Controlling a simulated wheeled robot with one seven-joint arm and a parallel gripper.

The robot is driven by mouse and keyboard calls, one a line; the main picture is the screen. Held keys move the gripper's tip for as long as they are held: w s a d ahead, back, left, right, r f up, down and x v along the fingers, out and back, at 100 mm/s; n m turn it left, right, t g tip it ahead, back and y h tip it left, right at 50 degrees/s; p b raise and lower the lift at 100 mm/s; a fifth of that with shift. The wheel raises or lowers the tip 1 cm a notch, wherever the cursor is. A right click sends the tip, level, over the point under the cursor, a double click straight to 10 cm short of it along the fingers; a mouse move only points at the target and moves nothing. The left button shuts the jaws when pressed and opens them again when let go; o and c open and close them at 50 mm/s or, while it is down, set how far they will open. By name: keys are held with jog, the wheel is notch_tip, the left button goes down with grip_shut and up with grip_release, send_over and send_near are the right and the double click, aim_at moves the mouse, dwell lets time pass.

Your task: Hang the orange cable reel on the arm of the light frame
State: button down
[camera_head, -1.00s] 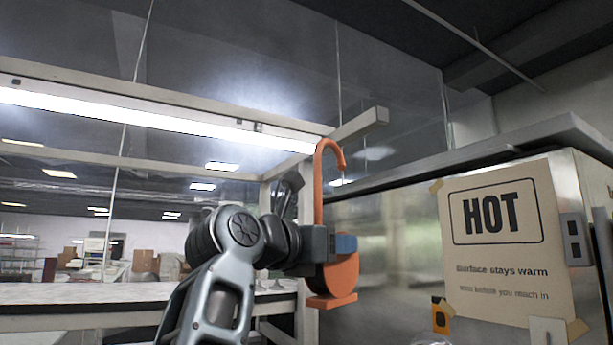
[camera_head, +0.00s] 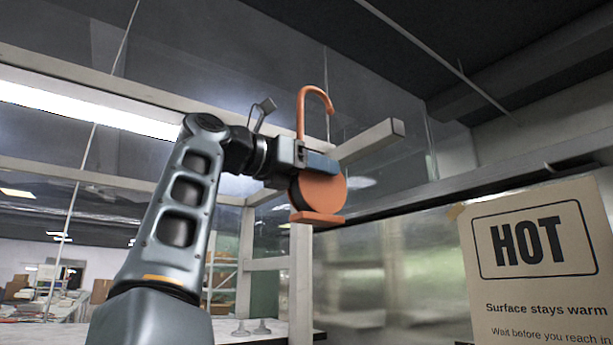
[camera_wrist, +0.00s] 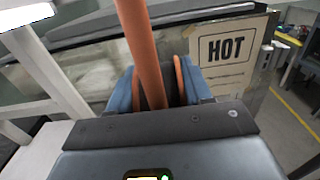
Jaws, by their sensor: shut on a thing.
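The orange cable reel (camera_head: 322,192) has a round body, a flat foot and a tall shank ending in a hook that opens downward to the right. My gripper (camera_head: 318,162) is shut on it just below the shank and holds it upright in the air. The light frame's pale arm (camera_head: 368,141) sticks out to the right behind the reel. The hook stands higher than the arm in the head view, and its tip appears left of the arm's end. In the wrist view the orange shank (camera_wrist: 140,50) rises between the blue gripper fingers (camera_wrist: 158,92).
A metal cabinet with a HOT sign (camera_head: 535,250) stands to the right, its top ledge (camera_head: 480,196) running behind the reel. The frame's lit tube (camera_head: 80,108) is at upper left. A pale bench top (camera_head: 235,328) lies below.

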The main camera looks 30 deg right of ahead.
jog(key=d+f+b, duration=0.1)
jog(key=d+f, duration=0.2)
jog(key=d, duration=1.3)
jog(key=shift+w+b, duration=0.2)
jog(key=shift+b, duration=0.1)
dwell(1.1)
dwell(0.3)
jog(key=c, duration=0.7)
grip_release()
jog(key=o, duration=0.3)
jog(key=shift+f, duration=0.1)
jog(key=shift+a, duration=0.1)
jog(key=a+b, duration=0.2)
jog(key=a, duration=0.5)
jog(key=shift+s+a, duration=0.15)
jog(key=shift+a, duration=0.2)
